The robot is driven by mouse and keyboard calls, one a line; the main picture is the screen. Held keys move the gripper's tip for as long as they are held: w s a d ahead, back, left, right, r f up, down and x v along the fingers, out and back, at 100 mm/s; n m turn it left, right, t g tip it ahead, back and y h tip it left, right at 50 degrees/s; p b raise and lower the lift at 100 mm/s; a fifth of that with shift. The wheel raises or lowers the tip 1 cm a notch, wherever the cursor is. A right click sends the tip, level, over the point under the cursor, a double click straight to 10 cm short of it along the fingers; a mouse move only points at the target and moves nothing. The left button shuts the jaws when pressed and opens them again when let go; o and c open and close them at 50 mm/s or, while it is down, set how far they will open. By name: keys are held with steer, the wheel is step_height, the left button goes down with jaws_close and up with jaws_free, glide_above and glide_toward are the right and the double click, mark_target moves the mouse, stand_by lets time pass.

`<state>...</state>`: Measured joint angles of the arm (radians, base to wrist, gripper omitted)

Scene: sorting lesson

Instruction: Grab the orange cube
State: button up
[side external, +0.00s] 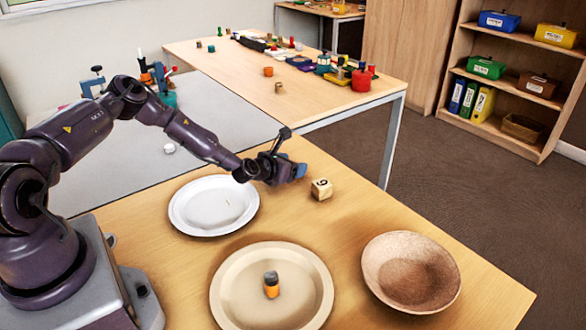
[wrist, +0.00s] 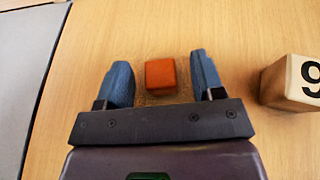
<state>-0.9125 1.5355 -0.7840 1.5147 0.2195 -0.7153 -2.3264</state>
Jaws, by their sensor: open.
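The orange cube (wrist: 160,74) lies on the wooden table in the wrist view. My gripper (wrist: 162,75) is open, with one blue finger to the left of the cube and one to the right. Gaps show between the cube and both fingers, so neither appears to touch it. In the side external view my gripper (side external: 290,172) is low over the table, near its back edge. The orange cube cannot be made out there, where the gripper hides that spot.
A wooden number block (side external: 321,189) stands close to the right of my gripper. A white plate (side external: 184,215), a beige plate (side external: 225,292) holding a small orange-and-dark item (side external: 271,285), and a brown bowl (side external: 447,270) sit on the same table.

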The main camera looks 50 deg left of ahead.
steer(key=c, duration=1)
